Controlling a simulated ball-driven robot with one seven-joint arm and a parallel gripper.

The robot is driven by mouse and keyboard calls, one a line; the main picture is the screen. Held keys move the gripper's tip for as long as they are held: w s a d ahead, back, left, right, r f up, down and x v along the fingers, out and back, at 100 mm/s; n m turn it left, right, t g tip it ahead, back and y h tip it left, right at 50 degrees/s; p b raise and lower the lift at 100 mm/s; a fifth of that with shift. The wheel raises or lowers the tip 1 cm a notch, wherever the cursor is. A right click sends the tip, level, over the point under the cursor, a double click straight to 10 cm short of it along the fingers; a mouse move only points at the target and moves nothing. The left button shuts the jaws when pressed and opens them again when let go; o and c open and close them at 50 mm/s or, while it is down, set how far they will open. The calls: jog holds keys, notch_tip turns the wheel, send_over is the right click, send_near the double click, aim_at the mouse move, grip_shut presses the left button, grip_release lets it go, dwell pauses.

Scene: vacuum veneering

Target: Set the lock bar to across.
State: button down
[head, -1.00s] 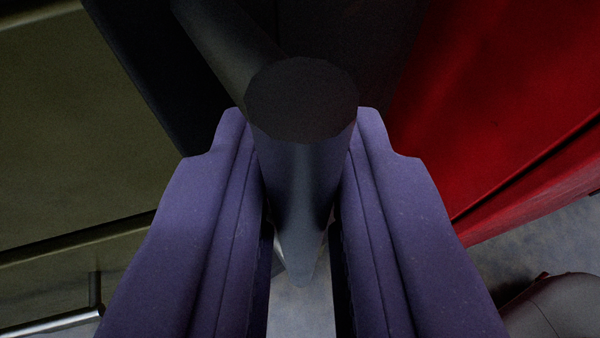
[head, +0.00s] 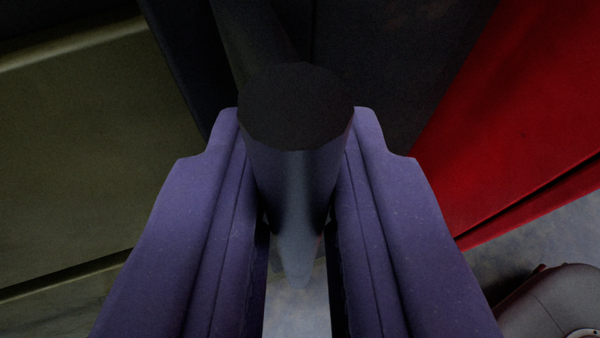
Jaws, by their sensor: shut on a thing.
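A dark grey round bar, which looks like the lock bar (head: 296,108), stands between the two purple fingers of my gripper (head: 297,150). Its flat round end faces the camera and its shaft narrows away below. My gripper is shut on it, with a finger touching each side. A dark arm or rod (head: 250,40) runs from behind the round end up to the upper left. Where it joins the rest of the lock is hidden or too dark to tell.
An olive-green panel (head: 70,150) fills the left. A red panel (head: 530,110) stands at the right. A dark surface (head: 390,70) lies between them. A grey rounded object (head: 555,305) sits at the lower right over the blue-grey floor (head: 530,250).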

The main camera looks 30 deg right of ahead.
jog(key=shift+r, duration=0.1)
jog(key=c, duration=1.4)
grip_release()
jog(key=shift+w, duration=0.1)
jog(key=p+v, duration=0.2)
jog(key=v, duration=0.6)
jog(key=shift+a, duration=0.1)
